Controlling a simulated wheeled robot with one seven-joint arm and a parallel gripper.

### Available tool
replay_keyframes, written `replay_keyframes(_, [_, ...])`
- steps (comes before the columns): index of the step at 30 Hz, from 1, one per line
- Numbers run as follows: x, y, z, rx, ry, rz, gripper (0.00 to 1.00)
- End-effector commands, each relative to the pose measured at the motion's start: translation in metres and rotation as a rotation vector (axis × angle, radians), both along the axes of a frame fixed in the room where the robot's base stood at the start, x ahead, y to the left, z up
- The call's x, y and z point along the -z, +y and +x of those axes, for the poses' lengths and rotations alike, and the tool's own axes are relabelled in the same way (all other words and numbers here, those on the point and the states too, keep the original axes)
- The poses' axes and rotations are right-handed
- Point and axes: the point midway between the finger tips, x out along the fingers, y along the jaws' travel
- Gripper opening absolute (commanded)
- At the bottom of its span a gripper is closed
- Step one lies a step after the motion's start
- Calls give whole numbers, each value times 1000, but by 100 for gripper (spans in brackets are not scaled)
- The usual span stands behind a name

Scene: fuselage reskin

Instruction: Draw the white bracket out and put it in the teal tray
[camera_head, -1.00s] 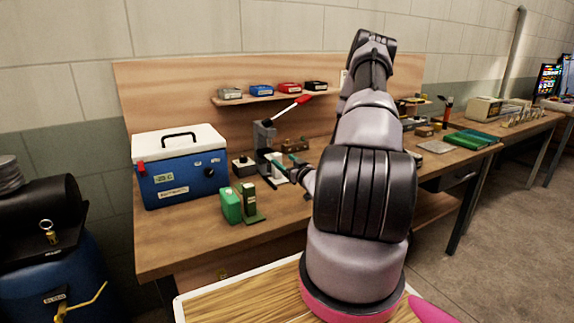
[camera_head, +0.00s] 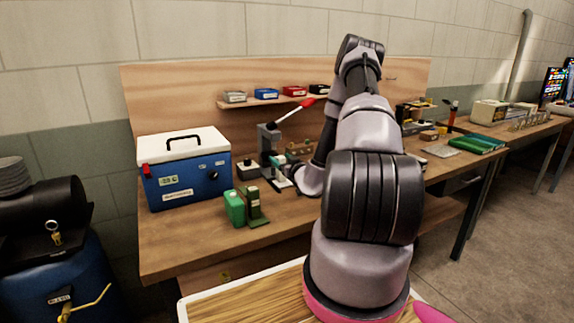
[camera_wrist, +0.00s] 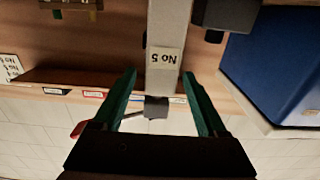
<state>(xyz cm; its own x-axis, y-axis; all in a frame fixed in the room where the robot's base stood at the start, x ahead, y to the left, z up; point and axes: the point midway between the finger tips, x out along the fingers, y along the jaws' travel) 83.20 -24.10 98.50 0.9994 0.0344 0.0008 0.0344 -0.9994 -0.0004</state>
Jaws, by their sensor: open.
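My gripper (camera_wrist: 160,82) is open, with its two teal fingers on either side of the grey upright marked "No 5" in the wrist view; I see no contact. In the head view its fingers (camera_head: 287,165) are at the grey lever press (camera_head: 268,140). A pale part (camera_head: 281,182) shows low at the press, but I cannot tell if it is the white bracket. A flat teal-green piece (camera_head: 478,143), possibly the teal tray, lies at the right on the bench.
A blue cooler box (camera_head: 190,180) with a white lid stands left of the press. Green blocks (camera_head: 234,207) stand in front. A shelf (camera_head: 262,102) with small boxes hangs behind. Bare bench (camera_head: 180,240) lies at the front left.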

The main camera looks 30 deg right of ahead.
Motion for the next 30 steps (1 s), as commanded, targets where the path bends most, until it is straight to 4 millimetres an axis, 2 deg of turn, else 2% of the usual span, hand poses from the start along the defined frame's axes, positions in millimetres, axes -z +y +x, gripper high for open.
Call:
replay_keyframes(3, [0, 1, 16, -1, -1, -2, 75])
replay_keyframes(6, [0, 1, 23, 0, 0, -1, 75])
replay_keyframes(17, [0, 1, 27, 0, 0, 0, 75])
replay_keyframes(19, [0, 1, 27, 0, 0, 0, 56])
replay_keyframes(23, [0, 1, 27, 0, 0, 0, 6])
replay_keyframes(24, [0, 1, 27, 0, 0, 0, 0])
replay_keyframes(30, [0, 1, 27, 0, 0, 0, 0])
